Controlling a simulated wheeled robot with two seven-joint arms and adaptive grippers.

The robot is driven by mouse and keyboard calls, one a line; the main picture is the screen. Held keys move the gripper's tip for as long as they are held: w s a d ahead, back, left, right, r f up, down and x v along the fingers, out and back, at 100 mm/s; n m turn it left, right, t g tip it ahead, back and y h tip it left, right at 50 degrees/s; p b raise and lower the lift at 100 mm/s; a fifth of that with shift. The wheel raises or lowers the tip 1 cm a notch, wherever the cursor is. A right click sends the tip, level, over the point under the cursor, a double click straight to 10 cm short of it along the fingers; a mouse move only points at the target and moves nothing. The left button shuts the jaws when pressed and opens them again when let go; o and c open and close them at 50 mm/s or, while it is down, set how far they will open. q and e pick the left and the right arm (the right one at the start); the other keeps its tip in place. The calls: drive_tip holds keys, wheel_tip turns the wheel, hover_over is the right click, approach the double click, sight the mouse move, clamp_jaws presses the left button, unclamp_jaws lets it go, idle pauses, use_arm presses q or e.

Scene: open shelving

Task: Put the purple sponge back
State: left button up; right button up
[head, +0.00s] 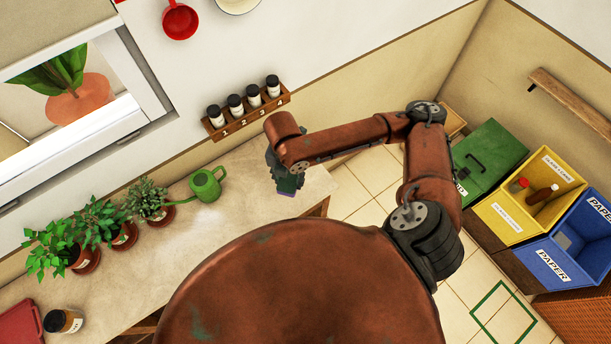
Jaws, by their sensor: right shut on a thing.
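My right gripper (284,183) points down over the right end of the counter, with its arm reaching in from the right. It is shut on the purple sponge (287,194). My left gripper is not in view.
On the counter (235,232) stand a green watering can (205,185), several potted plants (150,198) and a jar (63,321). A numbered wall rack (246,112) holds several jars. Green (490,160), yellow (505,216) and blue (568,262) bins stand at right.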

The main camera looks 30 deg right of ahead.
sight(291, 192)
drive_tip(key=s+n, duration=0.1)
drive_tip(key=n, duration=0.1)
drive_tip(key=s+n+p, duration=0.1)
drive_tip(key=n, duration=0.1)
drive_tip(key=s+a+n, duration=0.1)
drive_tip(key=s+n, duration=0.1)
drive_tip(key=n, duration=0.1)
drive_tip(key=shift+r, duration=0.15)
drive_tip(key=w+d+f+n, duration=0.1)
drive_tip(key=w+d+f, duration=0.1)
drive_tip(key=d+f, duration=0.1)
drive_tip(key=w+d+f+n+p, duration=0.1)
drive_tip(key=w+d+f, duration=0.2)
drive_tip(key=w+d+f+n+p, duration=0.1)
drive_tip(key=w+d+f, duration=0.1)
drive_tip(key=d+f, duration=0.1)
drive_tip(key=shift+w+d, duration=0.1)
drive_tip(key=shift+w, duration=0.1)
drive_tip(key=shift+w+d+f, duration=0.25)
drive_tip(key=shift+f, duration=0.15)
wheel_tip(291, 192, down, 3)
drive_tip(key=shift+w+d+p, duration=0.1)
drive_tip(key=shift+p, duration=0.5)
drive_tip(key=shift+f, duration=0.15)
drive_tip(key=shift+f, duration=0.2)
